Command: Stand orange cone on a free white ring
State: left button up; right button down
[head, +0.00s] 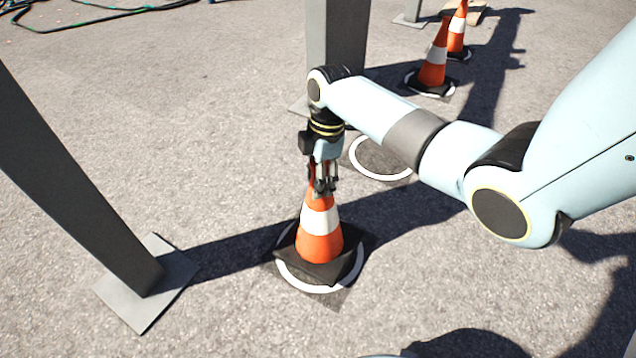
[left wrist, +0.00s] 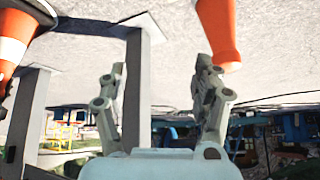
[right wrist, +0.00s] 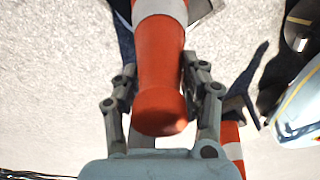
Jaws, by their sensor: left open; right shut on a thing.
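An orange cone (head: 320,243) with a white band and black base is upright over the near white ring (head: 317,288) in the head view. The ring shows around the front and sides of the base; I cannot tell whether the base touches the ground. My right gripper (head: 324,185) is shut on the cone's top. The right wrist view shows the cone's tip (right wrist: 160,105) between the fingers. A bare white ring (head: 383,174) lies behind, partly hidden by my right arm. My left gripper (left wrist: 160,100) shows only in the left wrist view, open and empty.
Two more orange cones stand at the back right, one (head: 433,68) on a white ring, another (head: 457,32) behind it. Grey posts rise at left (head: 75,175) and centre back (head: 337,35). Cables (head: 90,12) lie at the far left. The ground between is clear.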

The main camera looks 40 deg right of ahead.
aim_at(320, 210)
pick_arm(q)
notch_tip(320, 210, down, 2)
jog(key=shift+d+f+t+b, duration=0.1)
jog(key=shift+f+t+b, duration=0.15)
jog(key=shift+t+b, duration=0.8)
pick_arm(e)
notch_tip(320, 210, down, 3)
jog(key=shift+r, duration=0.1)
pick_arm(q)
jog(key=shift+t, duration=0.25)
jog(key=shift+s, duration=0.1)
pick_arm(e)
jog(key=c, duration=0.7)
grip_release()
